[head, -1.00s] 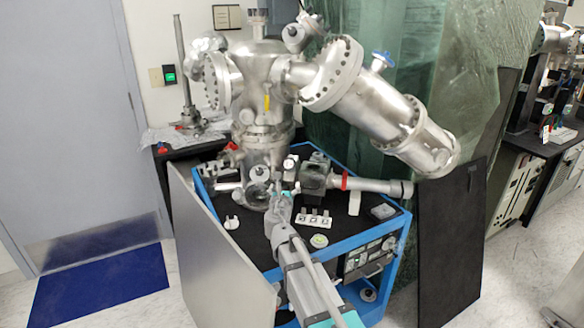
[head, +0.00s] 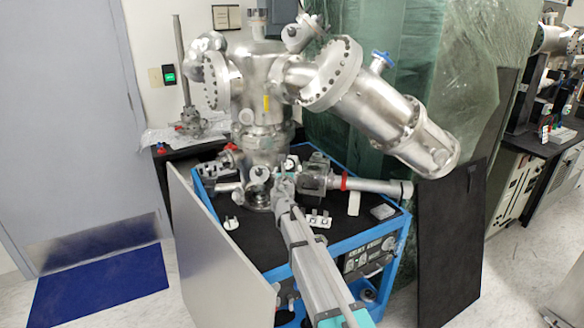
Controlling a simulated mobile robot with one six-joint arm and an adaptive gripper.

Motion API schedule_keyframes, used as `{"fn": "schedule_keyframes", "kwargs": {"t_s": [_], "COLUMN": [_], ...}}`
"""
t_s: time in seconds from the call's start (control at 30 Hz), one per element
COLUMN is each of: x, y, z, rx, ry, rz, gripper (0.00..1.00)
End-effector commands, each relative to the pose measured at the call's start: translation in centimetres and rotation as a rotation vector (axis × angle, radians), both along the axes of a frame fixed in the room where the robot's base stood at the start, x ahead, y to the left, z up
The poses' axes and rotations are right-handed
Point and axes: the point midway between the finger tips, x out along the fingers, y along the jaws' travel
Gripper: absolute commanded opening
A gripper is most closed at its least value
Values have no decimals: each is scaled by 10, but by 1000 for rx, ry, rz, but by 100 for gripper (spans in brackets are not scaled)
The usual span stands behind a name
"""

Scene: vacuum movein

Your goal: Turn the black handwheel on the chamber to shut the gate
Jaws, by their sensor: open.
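The silvery metal chamber (head: 264,85) stands on the blue-framed cart in the head view. A dark valve block (head: 315,180) sits at its lower right, with a pipe with a red ring running right from it. I cannot clearly make out the black handwheel; a dark round part (head: 257,195) shows low on the chamber, left of my gripper, but I cannot tell whether it is the wheel. My gripper (head: 284,178) is open, in front of the chamber's lower part and just left of the valve block. It hides part of what lies behind, and I cannot tell whether it touches anything.
The cart's black top (head: 255,240) holds a white bracket (head: 231,223), small white holders (head: 319,219) and a grey box (head: 382,211). A grey panel (head: 215,255) leans at the cart's left, a black panel (head: 448,240) at its right.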

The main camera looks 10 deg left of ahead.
Motion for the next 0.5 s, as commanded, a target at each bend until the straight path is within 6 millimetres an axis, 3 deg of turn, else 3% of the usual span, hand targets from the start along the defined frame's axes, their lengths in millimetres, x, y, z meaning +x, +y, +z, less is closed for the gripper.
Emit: {"fn": "schedule_keyframes", "kwargs": {"t_s": [0.2, 0.5], "x": [20, 24], "y": [0, 0], "z": [0, 0], "rx": [0, 0], "ry": [0, 0], "rz": [-1, 0], "gripper": [100, 100]}}
